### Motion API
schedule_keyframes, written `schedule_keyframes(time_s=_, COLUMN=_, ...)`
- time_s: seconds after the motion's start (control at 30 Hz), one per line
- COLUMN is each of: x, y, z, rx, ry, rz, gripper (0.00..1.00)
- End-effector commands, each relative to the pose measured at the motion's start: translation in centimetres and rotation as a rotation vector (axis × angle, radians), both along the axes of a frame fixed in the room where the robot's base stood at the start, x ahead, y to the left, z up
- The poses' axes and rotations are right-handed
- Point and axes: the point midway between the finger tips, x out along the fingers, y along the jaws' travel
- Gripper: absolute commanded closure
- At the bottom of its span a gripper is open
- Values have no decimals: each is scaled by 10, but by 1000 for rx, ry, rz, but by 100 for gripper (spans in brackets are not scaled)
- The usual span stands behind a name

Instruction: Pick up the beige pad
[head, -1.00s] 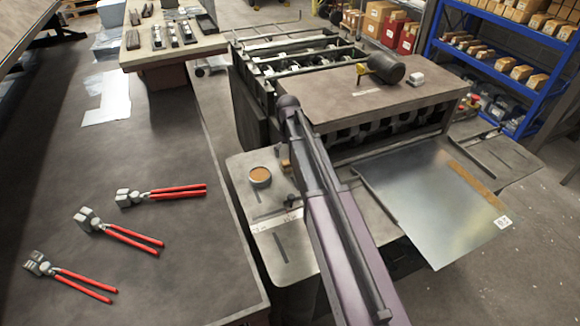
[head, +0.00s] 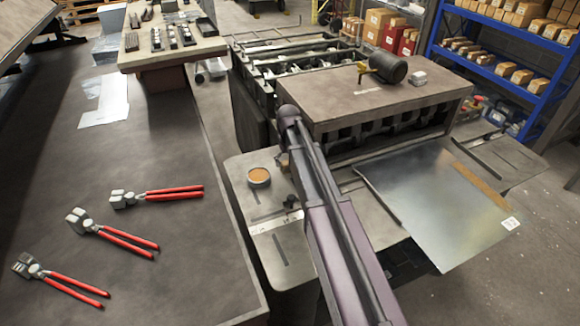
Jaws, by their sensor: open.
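No thing in the head view is clearly the beige pad. A small pale block (head: 417,78) lies on the flat brown top of the machine, right of a dark mallet (head: 388,68). A round tin with a tan top (head: 259,177) stands on the machine's front bed, left of my arm. Either could be the pad; I cannot tell which. My purple-grey arm reaches up from the bottom over the front bed.
The machine (head: 375,100) fills the middle. A shiny metal sheet (head: 436,210) lies on its front bed, overhanging the front edge. A dark bench (head: 140,265) at left holds three red-handled pliers (head: 115,238). A blue shelf (head: 540,60) stands at back right. Floor shows at lower right.

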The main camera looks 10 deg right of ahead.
Motion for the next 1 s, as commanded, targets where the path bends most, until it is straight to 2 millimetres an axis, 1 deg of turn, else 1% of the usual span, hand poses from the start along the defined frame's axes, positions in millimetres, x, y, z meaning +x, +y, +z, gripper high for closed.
schedule_keyframes(time_s=0.27, x=0, y=0, z=0, rx=0, ry=0, rz=0, gripper=0)
schedule_keyframes(time_s=0.3, x=0, y=0, z=0, rx=0, ry=0, rz=0, gripper=12)
schedule_keyframes(time_s=0.37, x=0, y=0, z=0, rx=0, ry=0, rz=0, gripper=30)
schedule_keyframes(time_s=0.4, x=0, y=0, z=0, rx=0, ry=0, rz=0, gripper=42)
schedule_keyframes(time_s=0.47, x=0, y=0, z=0, rx=0, ry=0, rz=0, gripper=59)
schedule_keyframes(time_s=0.5, x=0, y=0, z=0, rx=0, ry=0, rz=0, gripper=71)
schedule_keyframes(time_s=0.57, x=0, y=0, z=0, rx=0, ry=0, rz=0, gripper=74)
schedule_keyframes(time_s=0.6, x=0, y=0, z=0, rx=0, ry=0, rz=0, gripper=81)
schedule_keyframes(time_s=1.0, x=0, y=0, z=4, rx=0, ry=0, rz=0, gripper=81)
